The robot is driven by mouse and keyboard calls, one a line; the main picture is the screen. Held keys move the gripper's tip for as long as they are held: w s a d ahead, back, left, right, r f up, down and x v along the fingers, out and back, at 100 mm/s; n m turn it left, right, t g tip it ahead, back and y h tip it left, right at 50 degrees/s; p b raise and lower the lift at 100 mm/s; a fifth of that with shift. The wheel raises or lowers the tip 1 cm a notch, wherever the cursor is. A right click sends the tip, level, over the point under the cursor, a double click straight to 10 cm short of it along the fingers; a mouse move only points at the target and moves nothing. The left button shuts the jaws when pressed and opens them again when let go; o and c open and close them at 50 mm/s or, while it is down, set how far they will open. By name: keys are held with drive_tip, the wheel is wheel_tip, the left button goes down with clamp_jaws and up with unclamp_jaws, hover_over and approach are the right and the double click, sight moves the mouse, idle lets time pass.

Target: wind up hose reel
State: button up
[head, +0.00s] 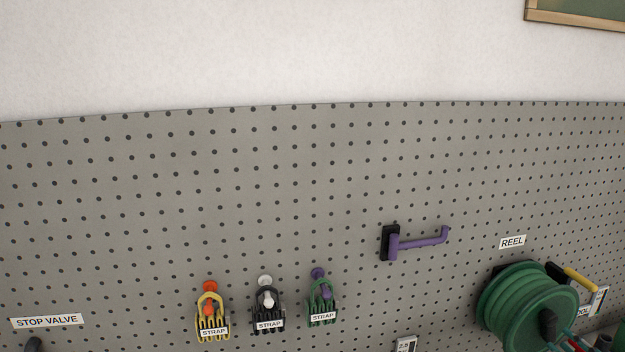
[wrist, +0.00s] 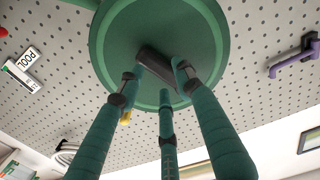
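The green hose reel (head: 508,300) hangs on the pegboard at lower right in the head view, under a REEL label (head: 512,242). Its round green face (wrist: 110,35) fills the upper middle of the wrist view. A dark crank handle (wrist: 154,62) stands out from that face; in the head view it is the black knob (head: 548,322). My gripper (wrist: 159,72) has its teal fingers pointed at the reel, with fingertips around the handle. I cannot tell whether they touch it. In the head view only a bit of my gripper shows at the bottom right edge.
A purple hook (head: 418,241) sticks out of the board left of the reel. Yellow, black and green straps (head: 212,315) hang further left. A yellow handle (head: 580,278) and a POOL-labelled item (wrist: 24,68) are close to the reel. The upper board is bare.

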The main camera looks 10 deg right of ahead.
drive_tip(key=shift+f+n+b, duration=0.2)
drive_tip(key=shift+n+b, duration=0.2)
drive_tip(key=shift+n, duration=0.4)
drive_tip(key=shift+r, duration=0.15)
drive_tip(key=shift+w, duration=0.7)
drive_tip(key=shift+c, duration=1.4)
clamp_jaws()
